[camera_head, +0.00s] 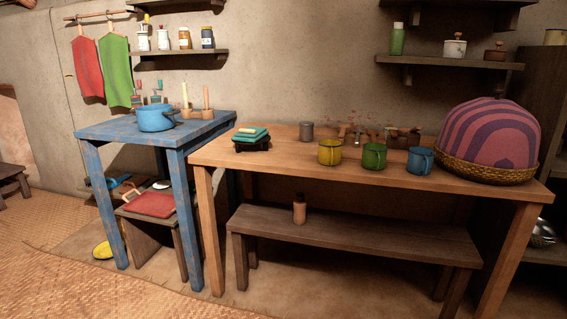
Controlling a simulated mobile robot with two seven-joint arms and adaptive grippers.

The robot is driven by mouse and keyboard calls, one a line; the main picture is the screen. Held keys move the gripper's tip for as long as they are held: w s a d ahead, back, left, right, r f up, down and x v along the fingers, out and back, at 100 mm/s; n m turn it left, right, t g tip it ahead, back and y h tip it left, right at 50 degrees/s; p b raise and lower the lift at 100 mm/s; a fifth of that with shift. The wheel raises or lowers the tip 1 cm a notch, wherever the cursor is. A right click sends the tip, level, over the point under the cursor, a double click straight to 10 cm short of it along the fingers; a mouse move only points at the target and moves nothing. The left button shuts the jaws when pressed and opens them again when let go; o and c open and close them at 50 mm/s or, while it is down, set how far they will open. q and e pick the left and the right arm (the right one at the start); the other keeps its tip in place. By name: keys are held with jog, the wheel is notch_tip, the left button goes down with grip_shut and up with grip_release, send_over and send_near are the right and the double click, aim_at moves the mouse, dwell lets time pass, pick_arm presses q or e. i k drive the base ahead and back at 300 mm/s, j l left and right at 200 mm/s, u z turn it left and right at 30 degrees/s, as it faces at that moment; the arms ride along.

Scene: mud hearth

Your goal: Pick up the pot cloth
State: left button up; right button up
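I cannot tell for sure which cloth is the pot cloth. A small folded teal cloth (251,134) lies on a dark little stand at the left end of the wooden table, with a pale bar-like piece on top. A red cloth (87,68) and a green cloth (116,68) hang from a rod on the wall at the upper left. Neither of my grippers is in view.
The wooden table (290,158) also holds yellow, green and blue mugs, a grey cup and a striped dome in a basket (488,140). A blue pot (156,117) stands on the blue table (103,131). A bench (350,233) bears a bottle. Open floor lies front left.

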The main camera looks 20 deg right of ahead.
aim_at(249, 133)
jog(key=i+j+z, duration=0.1)
jog(key=z, duration=0.35)
jog(key=j+z, duration=0.1)
jog(key=z, duration=0.35)
jog(key=i+j+z, duration=0.1)
jog(key=z, duration=0.35)
jog(key=j+z, duration=0.35)
jog(key=j, duration=0.2)
jog(key=i+j+z, duration=0.1)
jog(key=j+z, duration=0.2)
jog(key=j, duration=0.25)
